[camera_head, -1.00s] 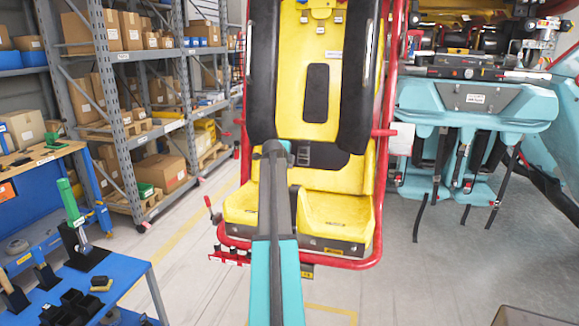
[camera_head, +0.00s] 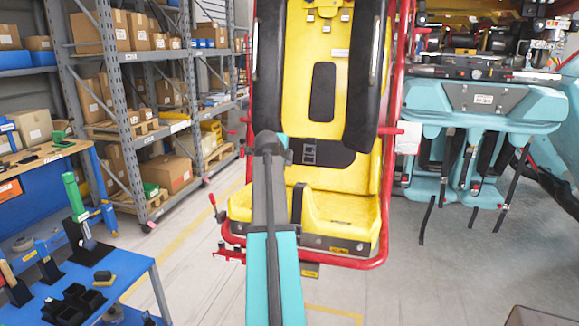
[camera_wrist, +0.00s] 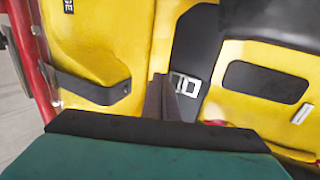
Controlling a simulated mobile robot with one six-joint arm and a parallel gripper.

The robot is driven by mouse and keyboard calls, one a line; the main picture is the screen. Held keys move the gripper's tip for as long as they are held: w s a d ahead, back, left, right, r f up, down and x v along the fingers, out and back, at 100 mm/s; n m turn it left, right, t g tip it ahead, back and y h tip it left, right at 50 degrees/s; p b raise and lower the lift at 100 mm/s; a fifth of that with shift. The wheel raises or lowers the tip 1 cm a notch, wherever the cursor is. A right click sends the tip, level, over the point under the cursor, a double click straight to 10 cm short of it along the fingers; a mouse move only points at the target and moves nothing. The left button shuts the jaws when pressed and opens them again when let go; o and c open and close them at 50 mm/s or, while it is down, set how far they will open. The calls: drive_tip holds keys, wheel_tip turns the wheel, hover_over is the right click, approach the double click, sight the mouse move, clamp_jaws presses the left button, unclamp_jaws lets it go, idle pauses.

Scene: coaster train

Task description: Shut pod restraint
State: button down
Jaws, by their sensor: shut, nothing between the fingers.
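The pod (camera_head: 362,203) is a yellow seat in a red tubular frame, upright in front of me in the head view. Its restraint shows as two thick black shoulder bars, left (camera_head: 268,75) and right (camera_head: 365,80), beside the yellow backrest. A black strap with a buckle (camera_head: 309,151) crosses low between them. In the wrist view my gripper (camera_wrist: 163,82) is shut and empty, its dark fingers just left of the silver buckle (camera_wrist: 184,86). I cannot tell whether they touch anything. In the head view my arm hides the gripper and part of the seat.
A teal seat unit (camera_head: 480,110) with hanging straps stands to the right. Shelving with boxes (camera_head: 168,172) is at the left. A blue table (camera_head: 125,275) with small black parts is at the lower left.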

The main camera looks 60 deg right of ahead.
drive_tip(key=shift+s+a+r, duration=0.15)
drive_tip(key=shift+a+r, duration=0.2)
drive_tip(key=shift+a, duration=0.3)
